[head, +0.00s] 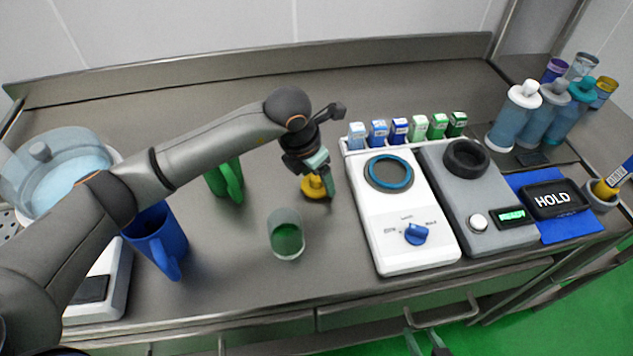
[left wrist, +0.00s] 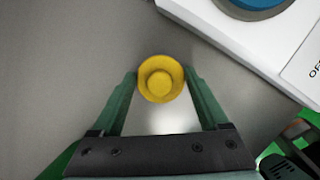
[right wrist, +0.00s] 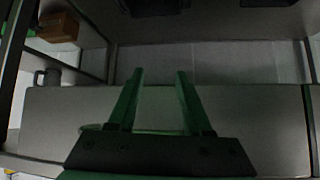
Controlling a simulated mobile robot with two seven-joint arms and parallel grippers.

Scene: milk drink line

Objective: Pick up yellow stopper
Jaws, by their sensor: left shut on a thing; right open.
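The yellow stopper (head: 313,187) is a round, flanged piece with a raised knob, at the middle of the steel counter in the head view. My left gripper (head: 318,170) reaches down over it from above. In the left wrist view the stopper (left wrist: 161,80) sits between the tips of my left gripper (left wrist: 161,88), which is shut on it. Whether its underside touches the counter I cannot tell. My right gripper (right wrist: 155,85) is open and empty in the right wrist view, and low at the counter's front edge in the head view (head: 428,345).
A glass with green contents (head: 287,236), a green mug (head: 226,180) and a blue mug (head: 156,240) stand nearby. To the right are a white device (head: 405,240) with a blue ring, a grey device (head: 470,205) and a row of small cartons (head: 400,129). The counter behind is clear.

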